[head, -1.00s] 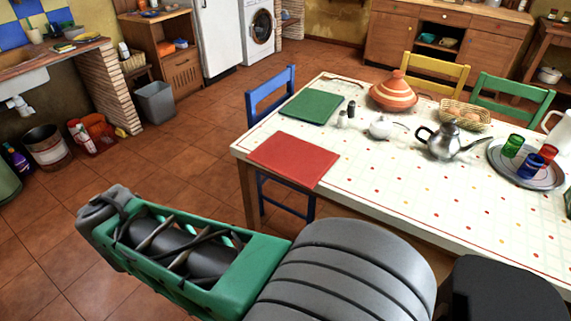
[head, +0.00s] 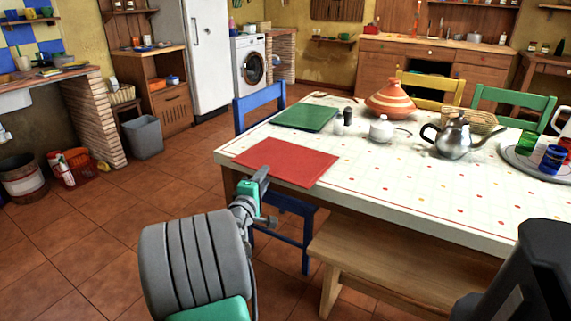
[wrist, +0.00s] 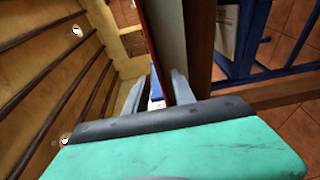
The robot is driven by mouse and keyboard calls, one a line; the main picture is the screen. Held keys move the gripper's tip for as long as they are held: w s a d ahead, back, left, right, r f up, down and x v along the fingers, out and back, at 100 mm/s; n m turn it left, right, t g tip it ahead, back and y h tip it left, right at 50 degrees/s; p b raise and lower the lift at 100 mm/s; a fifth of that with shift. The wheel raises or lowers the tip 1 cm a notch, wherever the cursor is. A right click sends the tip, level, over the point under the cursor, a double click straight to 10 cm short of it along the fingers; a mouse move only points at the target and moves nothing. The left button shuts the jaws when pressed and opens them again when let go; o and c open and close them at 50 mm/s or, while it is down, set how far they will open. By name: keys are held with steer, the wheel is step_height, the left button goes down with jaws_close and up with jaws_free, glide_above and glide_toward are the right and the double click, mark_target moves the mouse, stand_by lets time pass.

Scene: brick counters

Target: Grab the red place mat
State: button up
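The red place mat (head: 287,160) lies flat at the near left corner of the table (head: 400,185). My gripper (head: 264,196) is beside the table's near edge, in front of the mat in the head view, and overlaps a little of its near side there. In the wrist view my gripper's two fingers (wrist: 158,91) stand apart, with nothing held between them. A thin reddish strip, apparently the mat seen edge-on, runs along the pale table edge ahead of the fingers. I cannot tell whether a finger touches the mat or table.
A green place mat (head: 306,117), tagine (head: 390,100), white sugar pot (head: 381,130) and silver teapot (head: 455,138) stand farther back on the table. A blue chair (head: 262,103) is at its left end. A wooden bench (head: 390,262) runs along the near side.

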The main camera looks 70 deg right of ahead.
steer(key=shift+w+d, duration=0.1)
steer(key=shift+d, duration=0.5)
steer(key=shift+c, duration=0.3)
jaws_close()
stand_by(0.6)
